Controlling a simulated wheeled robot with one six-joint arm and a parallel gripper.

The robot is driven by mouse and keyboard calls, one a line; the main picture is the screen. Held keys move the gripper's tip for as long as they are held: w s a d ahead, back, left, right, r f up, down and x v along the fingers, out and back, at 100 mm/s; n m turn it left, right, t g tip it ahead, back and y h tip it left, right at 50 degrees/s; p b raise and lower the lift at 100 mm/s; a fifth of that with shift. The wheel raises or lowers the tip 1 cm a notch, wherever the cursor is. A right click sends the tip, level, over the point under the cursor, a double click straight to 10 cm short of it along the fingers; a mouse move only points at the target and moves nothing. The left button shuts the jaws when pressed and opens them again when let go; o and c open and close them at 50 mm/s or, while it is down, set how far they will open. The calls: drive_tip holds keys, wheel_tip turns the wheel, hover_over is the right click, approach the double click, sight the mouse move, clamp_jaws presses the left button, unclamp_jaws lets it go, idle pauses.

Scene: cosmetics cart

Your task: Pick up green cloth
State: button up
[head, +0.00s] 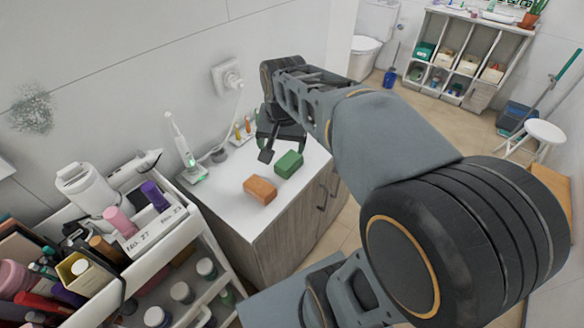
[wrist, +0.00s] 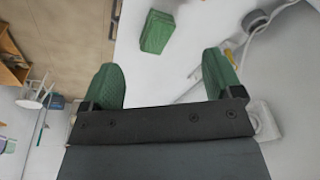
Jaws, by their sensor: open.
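The green cloth (head: 289,165) is a small block-shaped piece on the white top of the cabinet (head: 225,205). In the wrist view the green cloth (wrist: 157,32) lies beyond the fingertips, roughly centred between them. My gripper (head: 282,151) is above the cabinet top, close to the cloth and on its wall side. In the wrist view my gripper (wrist: 162,70) has its two green-padded fingers wide apart, with nothing between them. The cloth appears apart from both fingers.
An orange block (head: 260,190) lies just left of the cloth. An electric toothbrush (head: 182,145) and small amber bottles (head: 242,128) stand along the wall, below a socket (head: 228,76). A cart (head: 215,290) crowded with cosmetics is at left. The cabinet's front part is clear.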

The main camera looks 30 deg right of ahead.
drive_tip(key=w+d+f+m, duration=0.1)
drive_tip(key=w+m, duration=0.1)
drive_tip(key=w+d+m+g+b, duration=0.1)
drive_tip(key=w+d+m, duration=0.1)
drive_tip(key=w+d+f+m+b, duration=0.1)
drive_tip(key=w+d, duration=0.1)
drive_tip(key=w, duration=0.1)
drive_tip(key=shift+f+m+g, duration=0.3)
drive_tip(key=shift+m+g, duration=0.1)
hover_over(289, 160)
drive_tip(key=shift+m, duration=0.4)
wheel_tip(289, 160, down, 7)
drive_tip(key=shift+f, duration=3.45)
drive_tip(key=c, duration=1.1)
drive_tip(key=shift+o, duration=0.2)
drive_tip(key=shift+r, duration=0.15)
